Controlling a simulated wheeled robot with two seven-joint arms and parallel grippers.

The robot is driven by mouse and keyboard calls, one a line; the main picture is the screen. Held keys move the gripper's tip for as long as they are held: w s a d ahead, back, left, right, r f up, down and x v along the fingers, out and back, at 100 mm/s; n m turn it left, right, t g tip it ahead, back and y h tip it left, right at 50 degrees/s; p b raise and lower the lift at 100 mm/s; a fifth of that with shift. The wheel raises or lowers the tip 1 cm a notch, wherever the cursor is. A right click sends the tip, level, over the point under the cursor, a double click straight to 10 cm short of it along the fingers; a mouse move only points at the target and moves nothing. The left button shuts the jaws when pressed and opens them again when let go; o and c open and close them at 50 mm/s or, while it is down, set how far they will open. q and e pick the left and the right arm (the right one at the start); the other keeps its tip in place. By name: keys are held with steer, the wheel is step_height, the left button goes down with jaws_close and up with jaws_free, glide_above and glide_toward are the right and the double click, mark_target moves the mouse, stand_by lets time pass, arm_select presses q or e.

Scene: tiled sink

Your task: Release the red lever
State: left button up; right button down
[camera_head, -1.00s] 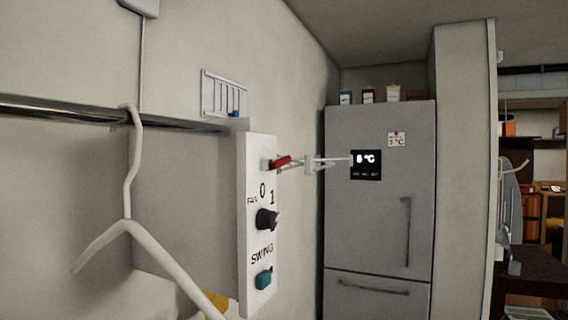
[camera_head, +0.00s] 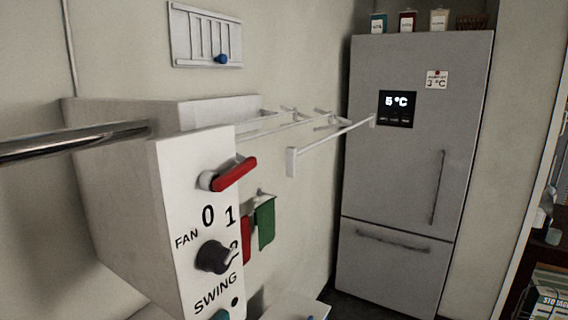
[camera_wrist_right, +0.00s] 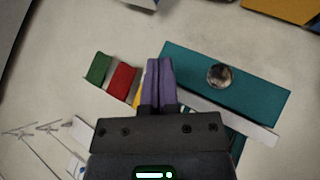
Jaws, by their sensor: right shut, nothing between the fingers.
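The red lever (camera_head: 234,174) is on the upper front of a white control box (camera_head: 185,190) in the head view. It sticks out to the right and tilts slightly upward, above the FAN dial (camera_head: 214,257). No gripper touches it in the head view. My right gripper (camera_wrist_right: 159,66) shows only in the right wrist view, with its purple fingers together and empty. I cannot make out the lever in that view. My left gripper is not in view.
A metal rail (camera_head: 70,142) meets the box from the left. A white drying rack (camera_head: 300,125) juts from the wall behind it. Red and green cloths (camera_head: 264,223) hang below. A grey fridge (camera_head: 405,160) stands at the back right. The wrist view shows a teal panel with a round knob (camera_wrist_right: 220,75).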

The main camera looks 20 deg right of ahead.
steer(key=w+d+r+n+t+y+p, duration=0.1)
steer(key=w+r+n+t, duration=0.3)
steer(key=r, duration=0.3)
steer(key=w+d+r+n+t+y, duration=0.1)
steer(key=w+r+n+t, duration=0.1)
steer(key=r+n+t, duration=0.35)
steer(key=w+r+n+t+p, duration=0.1)
steer(key=w+r+n+t, duration=0.25)
steer(key=r+n, duration=0.4)
steer(key=s+a+r+n+g+y, duration=0.1)
steer(key=s+r+n+g+y, duration=0.1)
steer(key=r+n+y, duration=0.4)
steer(key=s+a+r+n+g+y, duration=0.2)
steer(key=r+n+y, duration=0.4)
steer(key=n+y, duration=0.7)
steer(key=n, duration=0.5)
steer(key=shift+a+r+p, duration=0.15)
steer(key=shift+p, duration=0.15)
